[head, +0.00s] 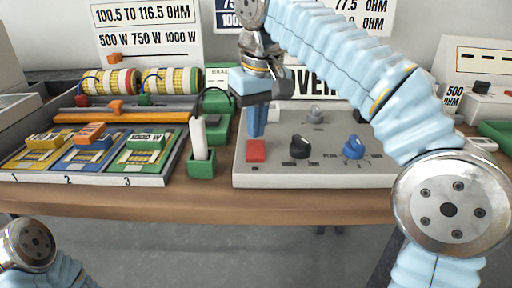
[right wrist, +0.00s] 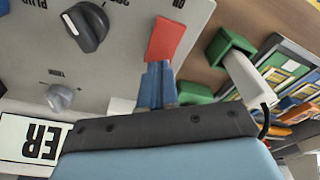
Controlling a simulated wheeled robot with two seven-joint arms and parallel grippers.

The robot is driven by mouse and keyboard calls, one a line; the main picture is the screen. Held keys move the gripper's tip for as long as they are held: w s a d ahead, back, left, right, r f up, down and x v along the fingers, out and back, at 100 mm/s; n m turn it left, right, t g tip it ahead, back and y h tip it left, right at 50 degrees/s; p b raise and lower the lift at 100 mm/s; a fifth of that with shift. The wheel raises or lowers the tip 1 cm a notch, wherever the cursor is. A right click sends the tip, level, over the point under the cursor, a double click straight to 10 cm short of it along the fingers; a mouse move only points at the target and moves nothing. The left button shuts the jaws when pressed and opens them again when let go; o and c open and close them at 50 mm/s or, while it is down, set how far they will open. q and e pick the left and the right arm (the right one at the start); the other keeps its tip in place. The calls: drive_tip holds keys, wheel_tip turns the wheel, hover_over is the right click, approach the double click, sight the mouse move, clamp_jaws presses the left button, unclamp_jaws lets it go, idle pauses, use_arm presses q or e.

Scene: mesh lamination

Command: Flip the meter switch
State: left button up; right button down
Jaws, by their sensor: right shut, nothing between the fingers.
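The meter is a light grey box (head: 315,180) on the table, right of centre in the head view. A red switch (head: 256,150) sits at its front left corner. It also shows in the right wrist view (right wrist: 166,40). My right gripper (head: 257,134) points down with its blue fingers shut and empty, just behind the red switch. In the right wrist view the fingertips (right wrist: 158,66) are right at the switch's edge; I cannot tell whether they touch. My left gripper is out of view; only part of that arm shows at lower left.
The meter also carries a black knob (head: 300,147), a blue knob (head: 353,147) and a grey knob (head: 316,115). A green holder (head: 201,166) with a white stick stands left of it. A tray (head: 95,180) with numbered slots lies farther left. Signs stand behind.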

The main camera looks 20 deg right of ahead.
sight(256, 143)
drive_tip(key=shift+f+b, duration=0.55)
drive_tip(key=shift+f, duration=0.3)
wheel_tip(256, 143, up, 3)
drive_tip(key=p, duration=0.3)
drive_tip(key=shift+f, duration=0.15)
drive_tip(key=shift+r, duration=2.2)
